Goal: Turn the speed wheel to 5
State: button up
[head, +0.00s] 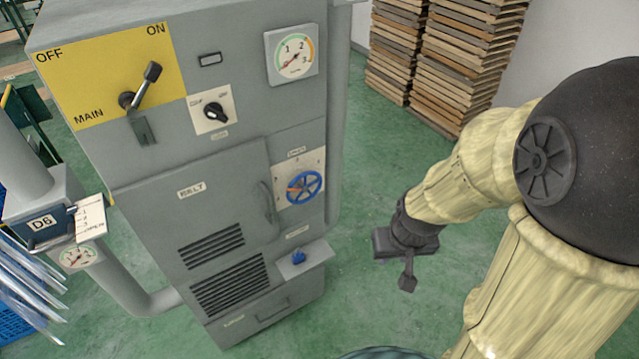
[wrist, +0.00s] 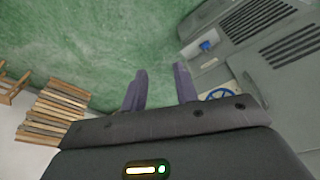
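The speed wheel (head: 304,188) is a blue spoked handwheel on a pale plate on the front of the grey cabinet (head: 150,180). An orange-red pointer shows at its left side, and the small figures on the plate are too small to read surely. In the wrist view the wheel (wrist: 222,94) is partly hidden behind my gripper's body. My gripper (head: 408,284) hangs in free air to the right of the cabinet, apart from the wheel. In the wrist view my gripper (wrist: 160,77) has its two fingers spread with nothing between them.
The cabinet also carries a main lever (head: 143,90), a black knob (head: 215,112), a gauge (head: 292,55), a door handle (head: 267,203) and a blue knob (head: 298,256) on a ledge below the wheel. Stacked boards (head: 450,60) stand behind. Green floor between is clear.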

jog(key=w+d+f+n+t+h+b, duration=0.35)
jog(key=w+f+n, duration=0.35)
jog(key=f, duration=0.4)
jog(key=w+d+f+n+t+h+b, duration=0.2)
jog(key=w+f+n+t+h+b, duration=0.15)
jog(key=w+f+n, duration=0.55)
jog(key=w+a+r+n+t+y+b, duration=0.2)
jog(key=a+n+t+y, duration=0.2)
jog(key=a+n, duration=0.4)
jog(key=w+a+r+n+t+y+b, duration=0.1)
jog(key=a+r+n+t+y+b, duration=0.1)
jog(key=a+n+y, duration=0.4)
jog(key=a+n+t, duration=0.1)
jog(key=a+n, duration=0.2)
jog(key=n, duration=0.3)
jog(key=shift+w+r+n+t+y+b, duration=0.2)
jog(key=shift+w+n+t+y+b, duration=0.1)
jog(key=shift+w+t+y, duration=0.1)
jog(key=shift+w, duration=0.1)
